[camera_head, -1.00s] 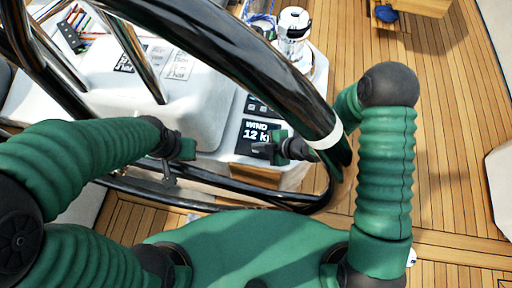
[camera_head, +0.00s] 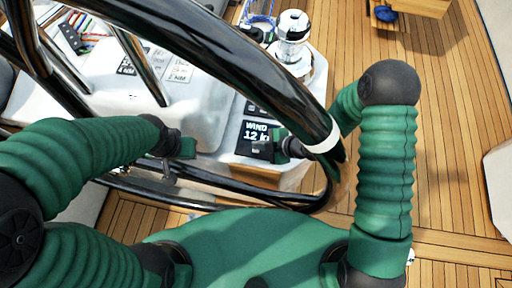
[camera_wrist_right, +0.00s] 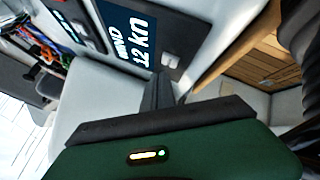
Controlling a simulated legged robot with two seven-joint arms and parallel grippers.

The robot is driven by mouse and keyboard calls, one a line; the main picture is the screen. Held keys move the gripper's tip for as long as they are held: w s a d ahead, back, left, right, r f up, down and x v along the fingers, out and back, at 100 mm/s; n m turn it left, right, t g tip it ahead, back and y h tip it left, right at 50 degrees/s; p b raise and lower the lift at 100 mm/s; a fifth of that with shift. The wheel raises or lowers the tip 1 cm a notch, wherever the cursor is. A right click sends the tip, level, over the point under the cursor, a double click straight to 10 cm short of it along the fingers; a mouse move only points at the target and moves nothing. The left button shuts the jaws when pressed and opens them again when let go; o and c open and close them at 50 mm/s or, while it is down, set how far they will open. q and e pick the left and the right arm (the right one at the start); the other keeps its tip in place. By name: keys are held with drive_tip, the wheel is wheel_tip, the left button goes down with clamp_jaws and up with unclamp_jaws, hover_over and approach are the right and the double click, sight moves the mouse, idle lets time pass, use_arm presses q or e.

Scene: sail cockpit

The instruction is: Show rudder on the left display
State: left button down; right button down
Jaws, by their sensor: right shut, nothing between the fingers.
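A dark display (camera_head: 255,138) reading "WIND 12 kn" is on the white console, behind the wheel rim; it also shows large and tilted in the right wrist view (camera_wrist_right: 135,32). Another dark screen edge (camera_wrist_right: 62,28) lies beyond it in that view, its text unreadable. A grey button (camera_wrist_right: 170,60) sits beside the WIND screen. My right gripper (camera_head: 262,148) is shut and empty, its tips over or close to the lower part of the WIND display; contact cannot be told. My left gripper (camera_head: 176,160) hangs left of the display, jaw state unclear. No screen reading rudder is visible.
The black steering wheel rim (camera_head: 240,55) curves above my right gripper, with a white band (camera_head: 324,140). Printed placards (camera_head: 178,70) are at upper left. Wooden deck (camera_head: 455,130) lies open at right.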

drive_tip(key=shift+r+p, duration=1.8)
drive_tip(key=shift+r, duration=0.6)
drive_tip(key=shift+r, duration=0.1)
idle(0.5)
